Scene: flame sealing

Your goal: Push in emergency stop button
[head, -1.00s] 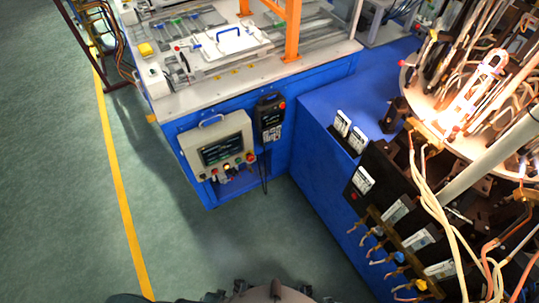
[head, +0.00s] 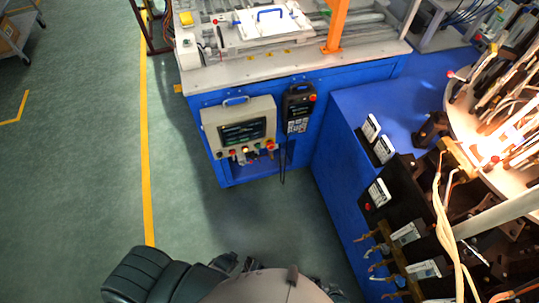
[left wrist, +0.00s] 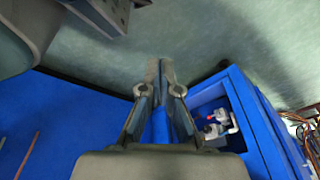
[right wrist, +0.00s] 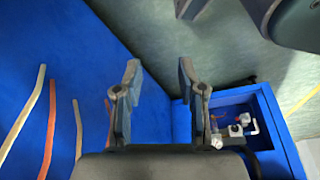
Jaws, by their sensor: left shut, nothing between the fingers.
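A grey control panel (head: 238,128) with a dark screen hangs on the front of the blue machine in the head view. A row of small coloured knobs runs along its lower edge, with a red button (head: 270,145) at the right end. A black pendant (head: 298,110) beside it has a red button (head: 312,97) at its top right. I cannot tell which is the emergency stop. My left gripper (left wrist: 166,64) is shut and empty in the left wrist view. My right gripper (right wrist: 159,68) is open and empty in the right wrist view. Neither touches a button.
A blue cabinet side and an open recess (right wrist: 232,101) with small fittings lie near the grippers. At right, a black rack (head: 393,203) with cables adjoins the hot, glowing round table (head: 508,178). The green floor (head: 80,150) at left is clear.

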